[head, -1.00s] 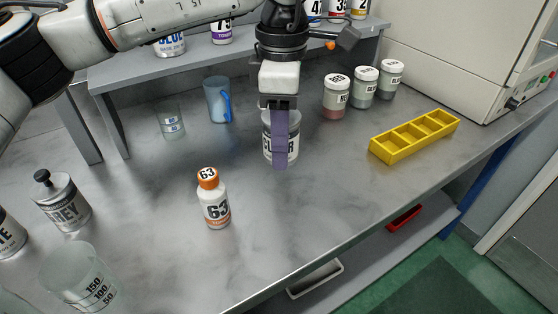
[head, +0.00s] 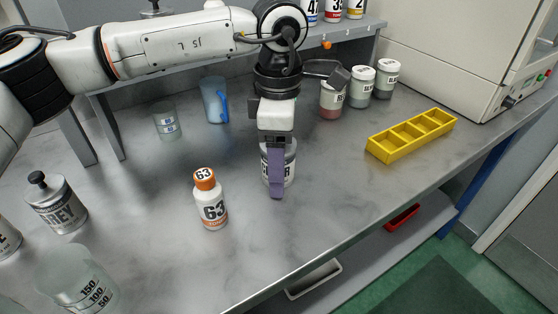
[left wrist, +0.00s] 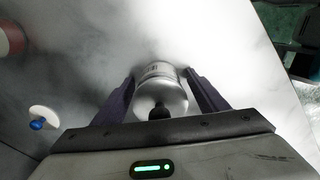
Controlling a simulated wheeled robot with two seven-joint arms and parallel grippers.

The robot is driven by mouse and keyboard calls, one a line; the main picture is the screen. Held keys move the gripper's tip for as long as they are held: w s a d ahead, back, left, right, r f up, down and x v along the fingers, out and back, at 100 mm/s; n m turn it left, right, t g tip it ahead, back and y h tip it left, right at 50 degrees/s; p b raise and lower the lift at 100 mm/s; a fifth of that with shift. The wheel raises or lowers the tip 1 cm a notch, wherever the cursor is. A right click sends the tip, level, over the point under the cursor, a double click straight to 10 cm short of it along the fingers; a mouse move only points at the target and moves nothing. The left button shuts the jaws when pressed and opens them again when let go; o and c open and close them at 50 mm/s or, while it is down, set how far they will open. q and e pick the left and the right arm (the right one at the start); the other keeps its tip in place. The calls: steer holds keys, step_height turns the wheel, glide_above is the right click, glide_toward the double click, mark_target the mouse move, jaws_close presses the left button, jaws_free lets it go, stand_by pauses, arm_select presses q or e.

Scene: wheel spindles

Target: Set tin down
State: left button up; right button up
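The tin (head: 291,165) is a white-and-silver can with dark lettering, standing upright on the grey bench near its middle. My left gripper (head: 277,180) points down around it, and the near purple finger hides part of its label. In the left wrist view the tin (left wrist: 160,92), with a domed top and dark knob, lies between the two purple fingers (left wrist: 160,80). Narrow gaps show on both sides, so the fingers look parted from it. My right gripper is out of view.
A white bottle marked 63 (head: 211,210) stands left of the tin. A blue mug (head: 214,100), a beaker (head: 167,121) and several jars (head: 332,100) stand behind. A yellow tray (head: 412,137) is to the right. Bench to the tin's front and right is clear.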

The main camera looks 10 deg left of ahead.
arm_select(q)
step_height(320, 180, up, 12)
steer(key=shift+r+p, duration=0.15)
steer(key=shift+p, duration=0.3)
stand_by(0.4)
